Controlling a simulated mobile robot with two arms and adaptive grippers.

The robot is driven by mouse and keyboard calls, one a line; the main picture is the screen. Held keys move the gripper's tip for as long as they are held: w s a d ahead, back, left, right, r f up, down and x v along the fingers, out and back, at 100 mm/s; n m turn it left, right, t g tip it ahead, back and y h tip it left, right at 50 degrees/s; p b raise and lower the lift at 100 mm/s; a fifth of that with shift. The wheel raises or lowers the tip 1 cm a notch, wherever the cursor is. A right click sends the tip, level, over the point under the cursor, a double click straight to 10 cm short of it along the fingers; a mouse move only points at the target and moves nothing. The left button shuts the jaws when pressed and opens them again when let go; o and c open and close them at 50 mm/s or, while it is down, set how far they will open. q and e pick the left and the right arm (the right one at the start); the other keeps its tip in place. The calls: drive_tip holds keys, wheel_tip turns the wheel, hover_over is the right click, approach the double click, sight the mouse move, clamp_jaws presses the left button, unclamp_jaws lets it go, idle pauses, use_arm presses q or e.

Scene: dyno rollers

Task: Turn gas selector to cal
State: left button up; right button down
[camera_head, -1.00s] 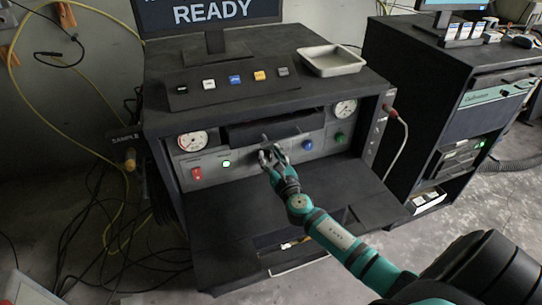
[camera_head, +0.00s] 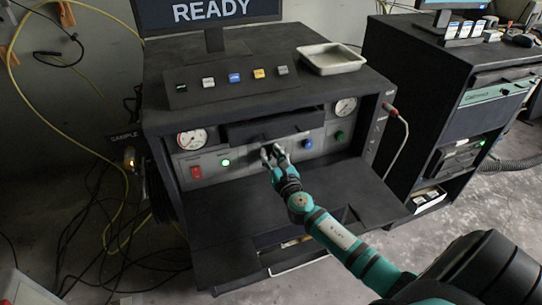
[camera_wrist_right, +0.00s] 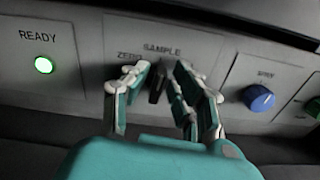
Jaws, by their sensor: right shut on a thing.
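The gas selector is a dark knob (camera_wrist_right: 157,82) on the grey front panel, under the labels ZERO and SAMPLE in the right wrist view. It stands roughly upright, tilted slightly to the right at its top. My right gripper (camera_wrist_right: 158,92) is shut on the knob, one finger on each side. No CAL label can be read; the right finger covers part of the panel there. In the head view my right gripper (camera_head: 273,153) is at the middle of the panel and hides most of the knob. My left gripper is not in view.
A lit green READY lamp (camera_wrist_right: 43,65) is left of the selector and a blue knob (camera_wrist_right: 258,98) is right. A red switch (camera_head: 196,172) and two gauges are on the panel. A dark shelf (camera_head: 290,200) juts out below. A tray (camera_head: 331,60) sits on top.

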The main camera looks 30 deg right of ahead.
drive_tip(key=m, duration=0.2)
drive_tip(key=m+b, duration=0.1)
drive_tip(key=m, duration=0.1)
drive_tip(key=shift+d+f+b, duration=0.15)
drive_tip(key=shift+d+b, duration=0.05)
drive_tip(key=shift+b, duration=0.1)
drive_tip(key=m+b, duration=0.1)
drive_tip(key=m, duration=0.3)
drive_tip(key=shift+s+d+f, duration=0.1)
drive_tip(key=shift+d, duration=0.05)
drive_tip(key=shift+m, duration=0.4)
drive_tip(key=c, duration=1.4)
unclamp_jaws()
drive_tip(key=shift+o, duration=0.2)
drive_tip(key=shift+s, duration=0.15)
drive_tip(key=v, duration=1.1)
drive_tip(key=shift+s, duration=0.35)
